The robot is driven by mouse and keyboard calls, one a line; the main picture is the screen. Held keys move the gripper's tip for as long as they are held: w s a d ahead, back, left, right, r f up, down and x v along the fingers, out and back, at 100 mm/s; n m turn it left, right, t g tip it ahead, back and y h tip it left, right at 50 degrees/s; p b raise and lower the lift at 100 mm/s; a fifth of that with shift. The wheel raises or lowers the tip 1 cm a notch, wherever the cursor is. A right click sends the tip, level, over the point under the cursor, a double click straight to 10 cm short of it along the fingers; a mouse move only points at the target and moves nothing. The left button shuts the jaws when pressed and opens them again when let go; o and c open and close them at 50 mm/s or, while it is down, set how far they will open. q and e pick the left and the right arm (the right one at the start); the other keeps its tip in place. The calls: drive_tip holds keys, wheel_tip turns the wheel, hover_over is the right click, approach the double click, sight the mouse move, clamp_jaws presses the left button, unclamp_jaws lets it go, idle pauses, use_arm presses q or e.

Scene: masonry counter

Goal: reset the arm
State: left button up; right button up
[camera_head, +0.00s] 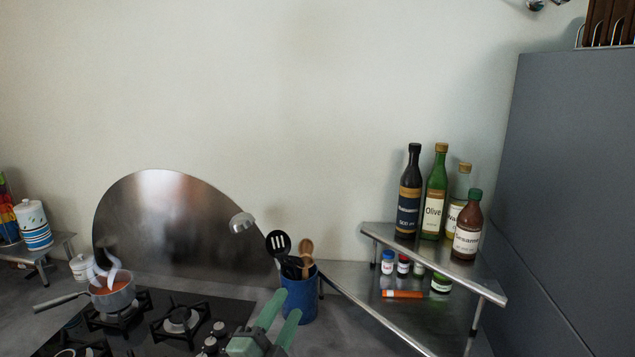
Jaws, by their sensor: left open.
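My left gripper (279,322) shows at the bottom middle of the head view. Its two green fingers stand apart, open, with nothing seen between them. It is in front of the blue utensil holder (300,297) and to the right of the stove knobs. The rest of the left arm is mostly below the picture. My right gripper is not in view.
A saucepan (113,299) with orange contents sits on the black gas stove (150,335) at left. A metal corner shelf (390,238) with several bottles stands at right. A tall grey cabinet (570,190) bounds the right side. The wall above the counter is bare.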

use_arm(q)
drive_tip(key=s+a+f+n+g+y, duration=0.4)
drive_tip(key=s+a+f+n+y, duration=0.15)
drive_tip(key=a+f+n, duration=0.35)
drive_tip(key=s+a+f+n+g, duration=0.2)
drive_tip(key=s+f+g, duration=0.25)
drive_tip(key=s, duration=0.45)
drive_tip(key=s+a+f+n+g+y, duration=0.1)
drive_tip(key=s+a+f+n+g, duration=0.15)
drive_tip(key=s+f, duration=0.45)
drive_tip(key=s+a+f+n+g, duration=0.15)
drive_tip(key=s+f+g, duration=0.25)
drive_tip(key=s, duration=0.6)
drive_tip(key=s+f+g+b, duration=0.3)
drive_tip(key=f+b, duration=1.1)
drive_tip(key=f, duration=2.8)
drive_tip(key=s+a+f+b, duration=0.1)
drive_tip(key=s+f+b, duration=0.3)
drive_tip(key=s+f, duration=0.4)
drive_tip(key=s+a+f+b, duration=0.1)
drive_tip(key=s+f+b, duration=0.3)
drive_tip(key=s+f, duration=0.4)
wheel_tip(320, 180, down, 6)
drive_tip(key=shift+s+a+f, duration=0.15)
drive_tip(key=shift+s, duration=0.1)
